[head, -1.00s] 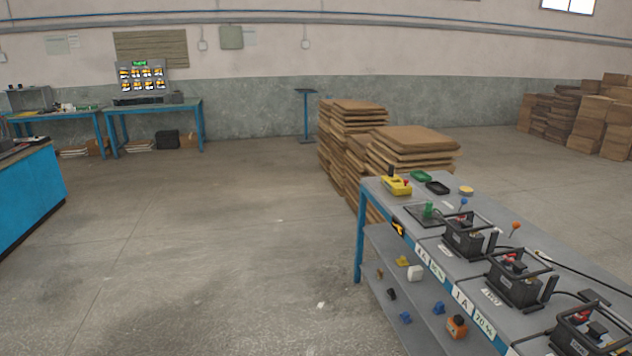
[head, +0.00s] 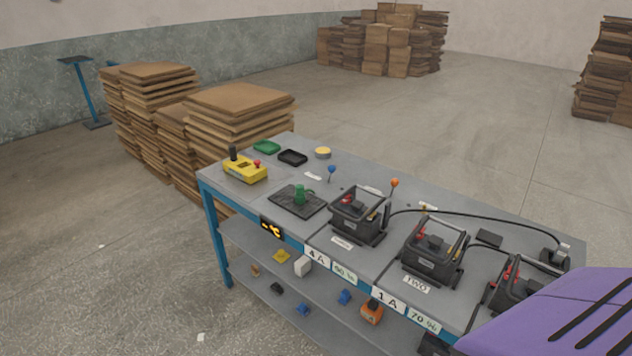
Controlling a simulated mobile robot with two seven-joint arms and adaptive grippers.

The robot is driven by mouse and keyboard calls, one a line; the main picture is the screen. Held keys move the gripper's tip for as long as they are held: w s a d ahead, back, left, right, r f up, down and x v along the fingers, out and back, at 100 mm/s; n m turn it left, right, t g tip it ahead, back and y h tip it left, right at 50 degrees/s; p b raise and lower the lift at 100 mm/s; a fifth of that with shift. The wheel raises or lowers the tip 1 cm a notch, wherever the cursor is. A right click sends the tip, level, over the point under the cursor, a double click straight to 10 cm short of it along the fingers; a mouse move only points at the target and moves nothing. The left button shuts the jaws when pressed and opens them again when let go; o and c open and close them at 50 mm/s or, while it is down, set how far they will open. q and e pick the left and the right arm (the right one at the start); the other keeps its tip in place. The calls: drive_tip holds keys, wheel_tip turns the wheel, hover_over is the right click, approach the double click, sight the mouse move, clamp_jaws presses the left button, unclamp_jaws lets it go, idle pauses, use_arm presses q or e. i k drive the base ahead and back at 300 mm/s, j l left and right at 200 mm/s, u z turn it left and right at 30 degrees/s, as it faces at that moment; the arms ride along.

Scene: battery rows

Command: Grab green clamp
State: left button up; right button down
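A small upright green object (head: 300,195), which may be the green clamp, stands on a dark square mat (head: 284,205) on the grey workbench (head: 375,185). It is too small to make out its jaws. A shallow green tray (head: 267,147) lies farther back near the bench's far end, beside a black tray (head: 292,157). Neither of my grippers shows in the head view.
Black battery units (head: 358,213), (head: 433,252) stand in a row along the bench with cables. A yellow control box (head: 245,169) sits at its left end. Small parts lie on the lower shelf (head: 325,322). Stacked cardboard (head: 236,112) stands behind; the floor at left is clear.

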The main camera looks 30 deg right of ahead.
sight(300, 196)
drive_tip(key=i+j+z, duration=0.1)
drive_tip(key=i+z, duration=0.3)
drive_tip(key=i+j+z, duration=0.15)
drive_tip(key=z, duration=0.2)
drive_tip(key=i+j+z, duration=0.2)
drive_tip(key=j+z, duration=0.2)
drive_tip(key=l, duration=0.05)
